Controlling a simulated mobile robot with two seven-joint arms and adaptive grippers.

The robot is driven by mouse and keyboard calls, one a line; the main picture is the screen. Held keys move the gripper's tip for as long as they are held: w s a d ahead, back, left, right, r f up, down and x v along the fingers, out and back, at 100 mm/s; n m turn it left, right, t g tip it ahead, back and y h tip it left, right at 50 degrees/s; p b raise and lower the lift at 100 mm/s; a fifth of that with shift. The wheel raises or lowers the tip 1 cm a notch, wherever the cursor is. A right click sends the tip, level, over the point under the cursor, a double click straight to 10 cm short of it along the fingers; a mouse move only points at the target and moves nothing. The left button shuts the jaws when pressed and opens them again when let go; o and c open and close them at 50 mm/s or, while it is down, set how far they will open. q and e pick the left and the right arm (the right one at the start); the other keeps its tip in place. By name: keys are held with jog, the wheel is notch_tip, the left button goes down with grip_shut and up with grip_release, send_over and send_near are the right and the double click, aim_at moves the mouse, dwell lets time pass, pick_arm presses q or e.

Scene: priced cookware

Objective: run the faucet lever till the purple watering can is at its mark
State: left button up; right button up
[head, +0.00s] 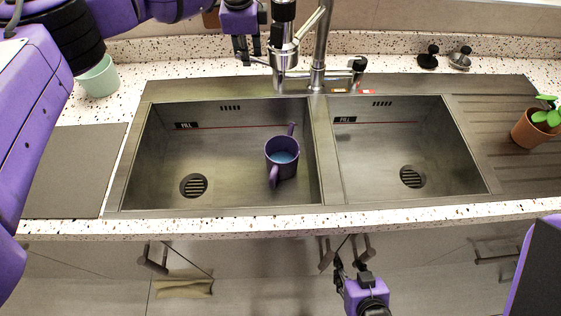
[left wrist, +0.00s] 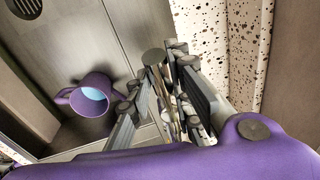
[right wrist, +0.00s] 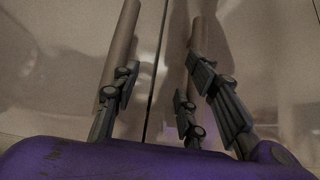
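The purple watering can (head: 281,158) stands upright in the left sink basin, near the divider. Light-blue water shows inside it; how high it stands against any mark on the can I cannot tell. The can also shows in the left wrist view (left wrist: 90,97). The metal faucet (head: 318,50) rises behind the divider, with dark-ended handles low at its sides. My left gripper (head: 248,52) is beside the faucet's left side, fingers apart. In the left wrist view a round-ended grey part (left wrist: 153,57) shows between the fingers; contact is unclear. My right gripper (head: 347,272) is open and empty before the cabinets.
"FILL" labels with red lines mark the back walls of the left (head: 186,126) and right basins. A potted plant (head: 533,127) stands at the right, a pale green cup (head: 98,77) at the left. Cabinet handles (head: 327,254) are near my right gripper. The right basin is empty.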

pick_arm(q)
jog(key=o, duration=0.5)
jog(key=shift+o, duration=0.6)
pick_arm(e)
jog(key=shift+s, duration=0.25)
pick_arm(q)
jog(key=r, duration=0.1)
jog(key=r+p, duration=0.1)
jog(key=r, duration=0.1)
jog(key=s+r+p, duration=0.1)
jog(key=r, duration=0.1)
jog(key=shift+r, duration=0.15)
jog(key=shift+s+r, duration=0.2)
jog(key=shift+r, duration=0.65)
pick_arm(e)
jog(key=shift+t, duration=0.5)
jog(key=w+r, duration=0.3)
jog(key=r, duration=0.1)
jog(key=shift+w+d+r, duration=0.1)
jog(key=shift+w+r, duration=0.15)
jog(key=shift+w, duration=0.15)
jog(key=shift+w, duration=0.1)
